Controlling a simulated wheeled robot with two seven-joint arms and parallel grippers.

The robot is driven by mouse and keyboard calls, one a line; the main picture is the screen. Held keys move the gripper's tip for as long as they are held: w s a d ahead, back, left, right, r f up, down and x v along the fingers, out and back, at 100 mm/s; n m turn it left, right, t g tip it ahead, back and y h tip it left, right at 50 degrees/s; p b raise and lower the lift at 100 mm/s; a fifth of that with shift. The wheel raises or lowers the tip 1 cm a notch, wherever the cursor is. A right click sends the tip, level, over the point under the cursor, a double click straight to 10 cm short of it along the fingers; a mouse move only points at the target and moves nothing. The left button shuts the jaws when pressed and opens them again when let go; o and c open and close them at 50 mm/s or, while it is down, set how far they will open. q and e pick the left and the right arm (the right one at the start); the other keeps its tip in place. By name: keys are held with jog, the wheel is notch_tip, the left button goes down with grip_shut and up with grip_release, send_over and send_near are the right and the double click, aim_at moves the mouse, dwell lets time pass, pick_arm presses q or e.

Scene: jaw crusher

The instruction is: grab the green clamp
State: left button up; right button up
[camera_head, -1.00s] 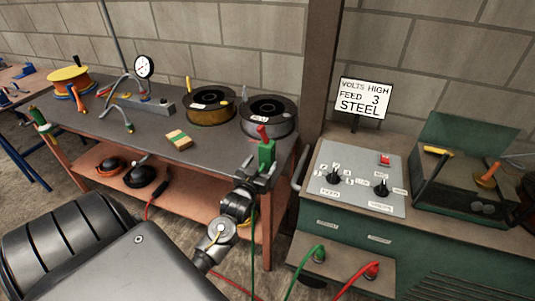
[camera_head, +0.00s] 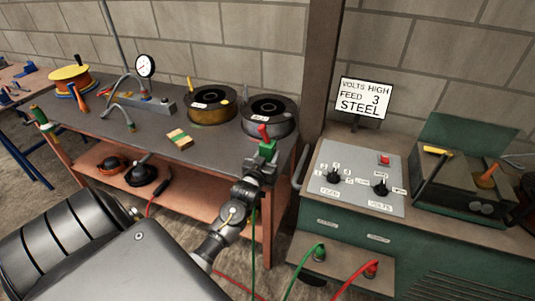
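The green clamp (camera_head: 267,150) has a red top and stands at the right front edge of the workbench. A green cable hangs below it. My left gripper (camera_head: 261,167) is at the clamp, with its fingers about the clamp's lower part. The fingers hide that part, so I cannot tell whether they are shut on it or only around it. My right gripper is not in view.
The workbench (camera_head: 160,126) carries two wire spools (camera_head: 211,104) (camera_head: 269,112), a gauge (camera_head: 146,66) and a small striped block (camera_head: 179,138). A green welder cabinet (camera_head: 345,228) with knobs stands to the right. Green and red cables hang in front of it.

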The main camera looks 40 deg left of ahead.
pick_arm(q)
jog(key=c, duration=0.7)
jog(key=shift+c, duration=0.3)
jog(key=shift+r, duration=0.2)
